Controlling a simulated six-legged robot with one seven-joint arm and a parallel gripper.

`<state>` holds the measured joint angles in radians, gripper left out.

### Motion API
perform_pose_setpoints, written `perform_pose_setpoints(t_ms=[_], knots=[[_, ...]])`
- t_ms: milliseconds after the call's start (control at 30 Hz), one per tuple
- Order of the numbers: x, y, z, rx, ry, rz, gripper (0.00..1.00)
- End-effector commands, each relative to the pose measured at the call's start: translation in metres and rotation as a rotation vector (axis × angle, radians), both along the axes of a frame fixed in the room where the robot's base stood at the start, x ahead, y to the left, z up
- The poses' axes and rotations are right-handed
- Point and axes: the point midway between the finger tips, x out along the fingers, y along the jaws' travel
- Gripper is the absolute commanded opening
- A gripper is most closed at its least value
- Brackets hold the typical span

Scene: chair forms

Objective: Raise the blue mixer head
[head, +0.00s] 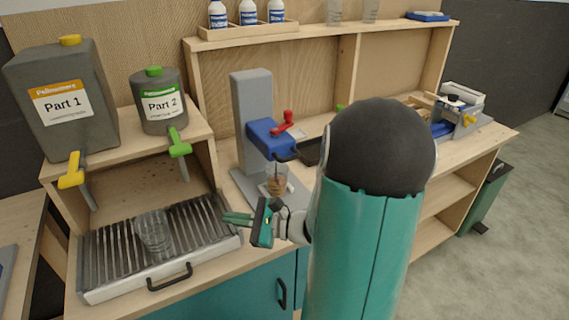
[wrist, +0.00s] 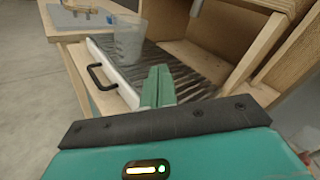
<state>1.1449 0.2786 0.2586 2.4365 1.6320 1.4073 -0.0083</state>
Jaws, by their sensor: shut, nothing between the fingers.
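The blue mixer head (head: 269,138) sits on a grey upright stand (head: 252,95) on the bench in the head view. It has a red lever (head: 284,123) on its side and a dark handle at its lower front. A cup with brownish contents (head: 277,181) stands below the head on the grey base. My gripper (head: 228,219) is in front of and below the mixer, pointing left towards the slatted tray, apart from the mixer. Its green fingers (wrist: 158,84) are together and empty in the wrist view. The mixer is not in the wrist view.
A slatted metal tray (head: 95,292) with a black handle holds a clear cup (head: 153,235), left of my gripper. Containers Part 1 (head: 62,130) and Part 2 (head: 158,122) stand on a wooden shelf. My arm hides part of the bench right of the mixer.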

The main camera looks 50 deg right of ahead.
Motion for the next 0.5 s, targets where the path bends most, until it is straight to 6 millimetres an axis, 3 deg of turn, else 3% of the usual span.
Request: perform_pose_setpoints(t_ms=[100,300,400,500], knots=[[-0.006,-0.063,-0.01,0.163,-0.056,-0.225,0.0],[-0.04,-0.159,-0.03,0.377,-0.169,-0.582,0.0],[-0.058,-0.19,-0.039,0.44,-0.211,-0.704,0.0],[-0.07,-0.207,-0.045,0.474,-0.236,-0.774,0.0]])
